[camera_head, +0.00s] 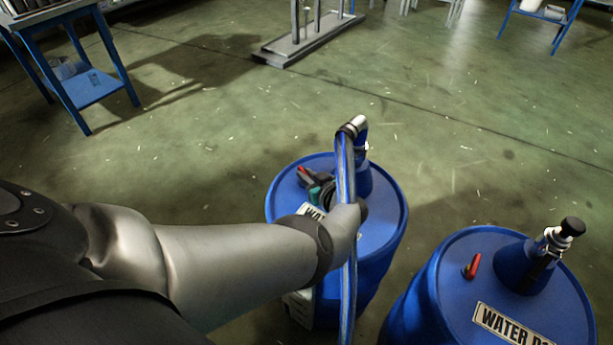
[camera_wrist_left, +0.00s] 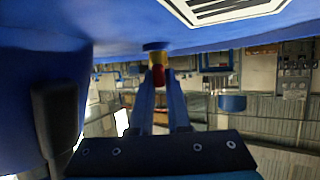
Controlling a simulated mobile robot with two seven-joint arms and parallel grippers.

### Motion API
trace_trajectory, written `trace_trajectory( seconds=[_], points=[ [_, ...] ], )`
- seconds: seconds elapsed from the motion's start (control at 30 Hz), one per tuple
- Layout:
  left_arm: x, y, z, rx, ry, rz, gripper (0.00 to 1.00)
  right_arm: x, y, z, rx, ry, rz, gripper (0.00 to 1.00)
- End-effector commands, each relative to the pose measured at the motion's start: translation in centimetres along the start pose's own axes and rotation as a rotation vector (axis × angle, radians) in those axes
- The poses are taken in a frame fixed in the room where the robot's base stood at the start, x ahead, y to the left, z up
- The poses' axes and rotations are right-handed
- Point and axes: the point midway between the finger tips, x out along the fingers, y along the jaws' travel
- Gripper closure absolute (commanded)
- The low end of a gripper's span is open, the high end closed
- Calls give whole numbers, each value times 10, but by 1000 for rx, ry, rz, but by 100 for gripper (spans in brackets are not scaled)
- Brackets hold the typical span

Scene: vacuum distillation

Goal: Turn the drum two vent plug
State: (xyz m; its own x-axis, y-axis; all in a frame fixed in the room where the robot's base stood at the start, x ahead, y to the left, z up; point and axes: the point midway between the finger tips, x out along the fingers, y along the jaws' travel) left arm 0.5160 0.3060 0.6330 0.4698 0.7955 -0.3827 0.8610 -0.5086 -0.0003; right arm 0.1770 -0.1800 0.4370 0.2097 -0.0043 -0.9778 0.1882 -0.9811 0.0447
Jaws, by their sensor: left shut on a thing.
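Two blue drums stand on the floor in the head view. The left drum (camera_head: 390,205) has a red vent plug (camera_head: 304,176) on its lid, beside my left gripper (camera_head: 318,190), which is partly hidden by my wrist and a hose. In the left wrist view, my left gripper (camera_wrist_left: 160,82) is shut on a small red piece with a brass-coloured part (camera_wrist_left: 158,66), close against a blue drum surface (camera_wrist_left: 115,22). The right drum (camera_head: 430,285) has another red plug (camera_head: 472,266) standing on its lid, untouched. My right gripper is not seen.
A clear blue-striped hose (camera_head: 347,175) hangs from the left drum's spout (camera_head: 356,127) across my wrist. The right drum carries a black-capped fitting (camera_head: 560,236) and a label (camera_head: 510,326). A blue table (camera_head: 97,88) and a grey stand (camera_head: 305,42) are farther back. Open floor lies between.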

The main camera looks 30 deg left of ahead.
Motion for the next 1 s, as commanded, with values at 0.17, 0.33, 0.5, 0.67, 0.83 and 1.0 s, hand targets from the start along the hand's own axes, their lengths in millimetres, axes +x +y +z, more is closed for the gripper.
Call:
trace_trajectory(
  seconds=[0.17, 0.33, 0.5, 0.67, 0.83, 1.0],
  points=[
    [0, 0, 0, 0, -1, 0, 100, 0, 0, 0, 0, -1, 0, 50],
    [0, 0, 0, -1, -1, 0, 100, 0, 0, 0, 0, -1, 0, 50],
    [0, 0, 0, -1, -1, 0, 69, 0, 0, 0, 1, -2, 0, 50],
    [0, 0, 0, -1, 0, -1, 55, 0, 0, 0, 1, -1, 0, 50],
    [0, 0, 0, -1, 0, -1, 55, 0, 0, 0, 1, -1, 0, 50],
    [-1, -1, -1, -1, 0, -1, 55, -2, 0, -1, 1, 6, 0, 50]
  ],
)
